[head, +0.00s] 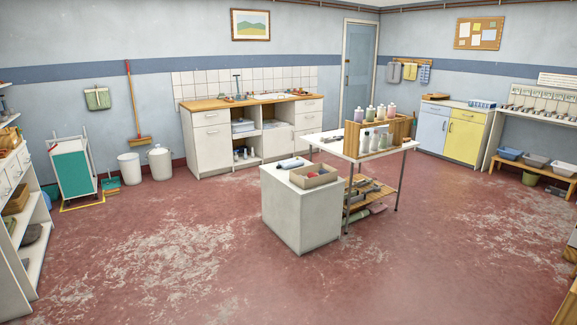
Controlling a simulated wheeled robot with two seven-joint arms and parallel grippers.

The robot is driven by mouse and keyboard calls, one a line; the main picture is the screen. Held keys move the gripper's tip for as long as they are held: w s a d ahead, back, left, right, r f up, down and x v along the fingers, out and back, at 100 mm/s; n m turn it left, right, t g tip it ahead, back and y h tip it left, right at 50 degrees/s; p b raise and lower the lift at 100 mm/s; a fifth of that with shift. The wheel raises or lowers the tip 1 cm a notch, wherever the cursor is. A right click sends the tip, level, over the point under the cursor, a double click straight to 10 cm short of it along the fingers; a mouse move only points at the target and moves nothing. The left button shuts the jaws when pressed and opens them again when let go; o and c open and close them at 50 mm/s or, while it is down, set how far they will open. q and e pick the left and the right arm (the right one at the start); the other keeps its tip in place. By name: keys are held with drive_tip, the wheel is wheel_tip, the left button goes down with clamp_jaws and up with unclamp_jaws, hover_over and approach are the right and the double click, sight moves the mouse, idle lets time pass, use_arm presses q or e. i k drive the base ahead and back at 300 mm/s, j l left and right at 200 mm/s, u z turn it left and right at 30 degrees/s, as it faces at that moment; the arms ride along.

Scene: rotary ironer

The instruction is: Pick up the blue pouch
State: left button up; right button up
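I cannot clearly make out a blue pouch. A small pale blue item with a dark end (290,163) lies on top of the white cabinet (300,215) in the middle of the room; it is too small to tell whether it is a pouch. Beside it on the same top, an open tan box (299,182) holds small red and bluish things, too small to identify. Neither of my grippers is in view.
A white table (330,136) with a wooden bottle rack (402,127) adjoins the cabinet; slatted shelves lie below. A counter (205,104) lines the back wall, a white shelf unit (35,240) the left. Bins (160,163) stand behind. Red floor (170,250) in front is clear.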

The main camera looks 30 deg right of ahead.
sight(286, 164)
drive_tip(key=i+l+z, duration=0.3)
drive_tip(key=i+l, duration=0.15)
drive_tip(key=i+l+z, duration=0.3)
drive_tip(key=i+l, duration=0.15)
drive_tip(key=i+l+z, duration=0.3)
drive_tip(key=i, duration=0.3)
drive_tip(key=i+z, duration=0.35)
drive_tip(key=i, duration=0.2)
drive_tip(key=i+z, duration=0.3)
drive_tip(key=i, duration=0.3)
drive_tip(key=i+z, duration=0.25)
drive_tip(key=i, duration=0.65)
drive_tip(key=i+z, duration=0.25)
drive_tip(key=i, duration=0.6)
